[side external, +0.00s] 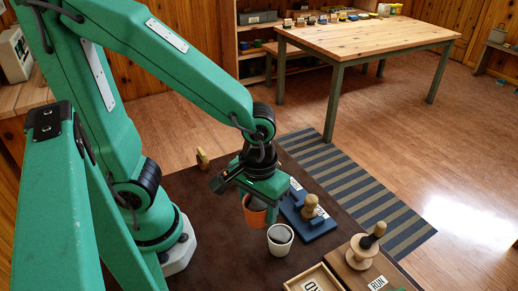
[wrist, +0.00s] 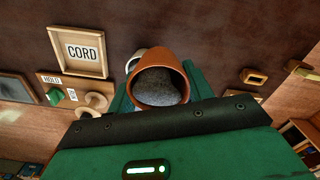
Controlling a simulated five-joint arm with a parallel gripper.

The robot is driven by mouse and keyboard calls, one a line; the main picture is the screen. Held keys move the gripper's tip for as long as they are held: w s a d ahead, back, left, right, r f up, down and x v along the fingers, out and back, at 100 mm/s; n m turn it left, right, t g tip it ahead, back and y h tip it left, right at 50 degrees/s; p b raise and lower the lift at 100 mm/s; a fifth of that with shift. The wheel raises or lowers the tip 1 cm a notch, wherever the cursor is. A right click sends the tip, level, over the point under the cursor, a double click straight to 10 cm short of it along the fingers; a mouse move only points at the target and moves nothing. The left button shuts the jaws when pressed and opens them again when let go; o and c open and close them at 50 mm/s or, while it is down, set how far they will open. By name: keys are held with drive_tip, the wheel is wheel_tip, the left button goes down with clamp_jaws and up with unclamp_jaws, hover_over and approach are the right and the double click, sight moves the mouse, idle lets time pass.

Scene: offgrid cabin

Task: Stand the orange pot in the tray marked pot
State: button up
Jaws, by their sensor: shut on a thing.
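The orange pot (side external: 256,217) is held in my gripper (side external: 264,190), which is shut on it, near the white pot in the side view. In the wrist view the orange pot (wrist: 160,68) shows its open mouth with grey filling, between the green fingers (wrist: 160,98). I cannot tell surely whether its base is clear of the dark brown mat. No tray with a readable "pot" mark shows in either view. A wooden tray marked CORD (wrist: 78,50) lies to the left of the pot in the wrist view.
A white pot (side external: 280,240) with grey filling stands close beside the orange pot. A blue block with a wooden knob (side external: 311,206) lies behind it. A wooden board with a spool-like knob (side external: 362,250) is at right. Bare mat (side external: 225,250) lies to the left.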

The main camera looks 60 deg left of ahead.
drive_tip(key=shift+w, duration=0.1)
drive_tip(key=shift+w+a+n, duration=0.2)
drive_tip(key=shift+w+n, duration=0.1)
drive_tip(key=shift+w, duration=0.05)
drive_tip(key=w+a+n, duration=1.1)
drive_tip(key=a+n, duration=0.1)
drive_tip(key=a, duration=0.2)
drive_tip(key=shift+w+r, duration=0.3)
drive_tip(key=shift+w, duration=0.1)
drive_tip(key=shift+a, duration=0.1)
drive_tip(key=a+f, duration=0.2)
drive_tip(key=a, duration=0.1)
drive_tip(key=w+a+f, duration=0.1)
drive_tip(key=a+f, duration=0.1)
drive_tip(key=a, duration=0.2)
drive_tip(key=a+f, duration=0.3)
drive_tip(key=a, duration=0.1)
drive_tip(key=shift+w+a, duration=0.15)
drive_tip(key=shift+w, duration=0.15)
drive_tip(key=shift+f, duration=2)
